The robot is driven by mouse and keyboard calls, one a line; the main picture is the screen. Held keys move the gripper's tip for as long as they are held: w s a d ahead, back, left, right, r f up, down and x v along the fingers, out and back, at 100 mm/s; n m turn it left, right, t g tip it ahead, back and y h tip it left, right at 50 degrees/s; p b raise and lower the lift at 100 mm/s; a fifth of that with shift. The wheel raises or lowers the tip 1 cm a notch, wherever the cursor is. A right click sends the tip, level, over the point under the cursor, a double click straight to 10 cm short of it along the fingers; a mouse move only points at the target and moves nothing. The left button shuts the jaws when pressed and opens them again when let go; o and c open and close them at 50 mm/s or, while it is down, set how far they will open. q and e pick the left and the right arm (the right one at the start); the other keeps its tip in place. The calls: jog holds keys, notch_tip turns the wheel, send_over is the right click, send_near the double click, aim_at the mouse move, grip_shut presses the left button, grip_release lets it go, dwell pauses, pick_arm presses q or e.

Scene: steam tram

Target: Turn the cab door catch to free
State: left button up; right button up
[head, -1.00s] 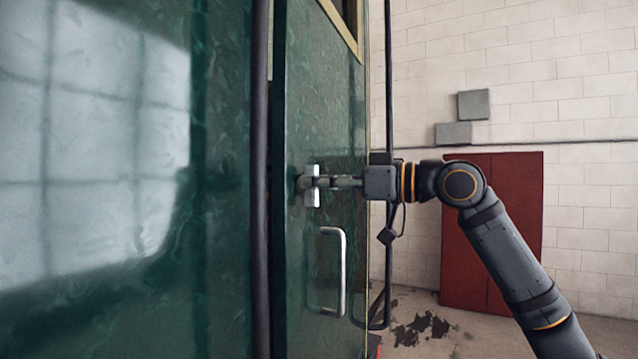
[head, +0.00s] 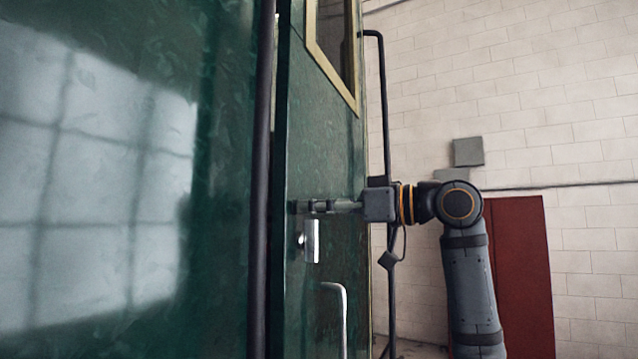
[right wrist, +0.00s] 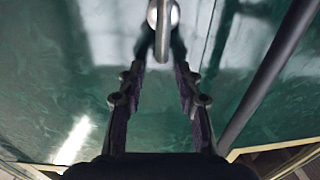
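The cab door catch (head: 312,241) is a small bright metal lever on a round boss. It stands upright on the green cab door (head: 325,150), above the door handle. In the right wrist view the catch (right wrist: 163,22) shows at the top centre, just beyond the fingertips and in line with the gap between them. My right gripper (head: 305,207) is just above the catch, close to the door, and does not hold it. Its two fingers show apart and empty in the right wrist view (right wrist: 160,70). My left gripper is not in view.
A silver door handle (head: 342,315) is below the catch. A dark vertical rail (head: 262,180) stands left of the door and another black handrail (head: 385,110) right of it. A red panel (head: 520,270) leans by the pale block wall.

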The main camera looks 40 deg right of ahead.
aim_at(300, 180)
notch_tip(300, 180, up, 5)
jog(key=shift+s, duration=0.1)
dwell(0.7)
